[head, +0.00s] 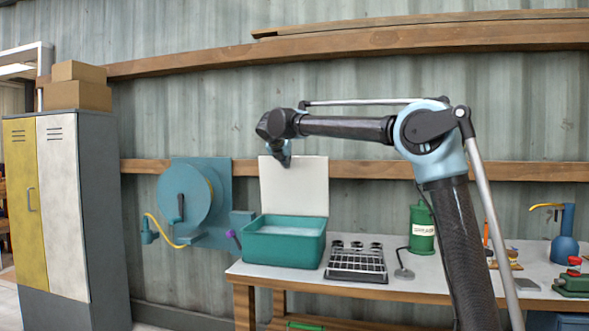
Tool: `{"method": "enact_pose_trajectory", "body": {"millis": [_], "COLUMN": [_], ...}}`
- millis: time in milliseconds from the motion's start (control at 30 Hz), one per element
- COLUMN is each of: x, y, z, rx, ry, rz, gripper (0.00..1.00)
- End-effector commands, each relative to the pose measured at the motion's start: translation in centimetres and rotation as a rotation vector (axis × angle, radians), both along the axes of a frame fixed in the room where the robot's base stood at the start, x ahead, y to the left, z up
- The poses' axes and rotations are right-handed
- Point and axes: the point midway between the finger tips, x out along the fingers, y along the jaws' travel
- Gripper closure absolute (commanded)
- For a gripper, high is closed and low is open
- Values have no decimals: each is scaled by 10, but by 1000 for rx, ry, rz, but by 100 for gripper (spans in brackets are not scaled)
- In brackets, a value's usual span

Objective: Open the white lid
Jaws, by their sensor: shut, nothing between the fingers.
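The white lid (307,187) stands upright at the back of a green box (284,249) on the workbench. The box is open at the top and shows a pale, light-coloured inside. My arm reaches in from the right, and my gripper (285,162) points down near the lid's upper left edge, overlapping it in the picture. The gripper is shut and empty. I cannot tell whether it touches the lid.
On the bench (375,289) right of the box are a dark rack (357,264), a green canister (422,229) and a blue bottle-like tool (564,247). A teal hose reel (186,200) hangs on the wall at left, beside a grey-sided cabinet (103,200).

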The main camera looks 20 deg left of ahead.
Motion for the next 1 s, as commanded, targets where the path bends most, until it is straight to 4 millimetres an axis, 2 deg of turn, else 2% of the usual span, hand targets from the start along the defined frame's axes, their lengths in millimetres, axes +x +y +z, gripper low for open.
{"method": "enact_pose_trajectory", "body": {"millis": [267, 767, 1000], "x": [3, 0, -15], "y": [10, 11, 7], "z": [3, 4, 23], "rx": [0, 0, -1], "ry": [-1, -1, -2], "rz": [10, 13, 12], "gripper": [100, 100, 100]}}
